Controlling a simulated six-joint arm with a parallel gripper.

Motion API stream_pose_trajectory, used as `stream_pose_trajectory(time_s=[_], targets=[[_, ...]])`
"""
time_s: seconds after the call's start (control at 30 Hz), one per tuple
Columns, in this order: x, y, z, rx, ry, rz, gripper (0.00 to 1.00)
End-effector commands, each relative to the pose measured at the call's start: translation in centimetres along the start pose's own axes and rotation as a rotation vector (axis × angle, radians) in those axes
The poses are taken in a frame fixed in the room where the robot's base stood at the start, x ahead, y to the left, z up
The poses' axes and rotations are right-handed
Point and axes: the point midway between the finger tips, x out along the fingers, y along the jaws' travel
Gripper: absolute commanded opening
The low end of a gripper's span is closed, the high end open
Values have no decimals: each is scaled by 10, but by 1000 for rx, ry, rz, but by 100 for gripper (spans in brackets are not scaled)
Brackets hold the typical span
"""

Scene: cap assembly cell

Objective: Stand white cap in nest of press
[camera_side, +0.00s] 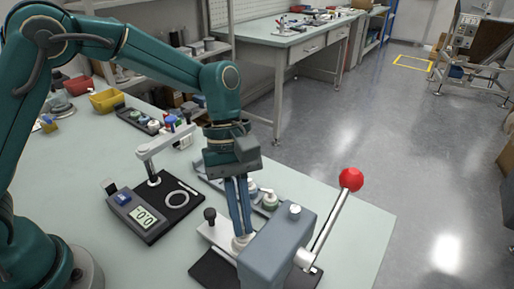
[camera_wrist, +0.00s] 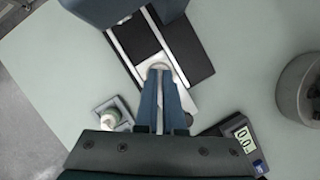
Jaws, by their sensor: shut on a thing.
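My gripper (camera_side: 240,232) points down beside the press (camera_side: 275,253), its long blue fingers close together. It is shut on the white cap (camera_side: 241,243), of which only a small pale part shows at the fingertips, low over the press's white slide (camera_side: 214,232). The fingers hide most of the cap and nest, so I cannot tell whether the cap touches the nest.
The press lever with its red ball (camera_side: 351,179) rises at the right. A tray with several caps (camera_side: 269,201) lies behind my gripper.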

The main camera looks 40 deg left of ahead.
Motion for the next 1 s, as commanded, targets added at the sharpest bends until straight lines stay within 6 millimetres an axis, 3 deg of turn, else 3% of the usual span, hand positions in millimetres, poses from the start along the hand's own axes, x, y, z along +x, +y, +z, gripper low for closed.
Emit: stream_pose_trajectory(time_s=[0.3,0.37,0.4,0.43,0.77,1.0], targets=[[2,0,-1,0,0,0,0],[2,0,-1,0,0,0,21],[2,0,-1,0,0,0,36],[2,0,-1,0,0,0,41],[0,0,0,0,0,1,41],[-15,1,6,1,1,2,41]])
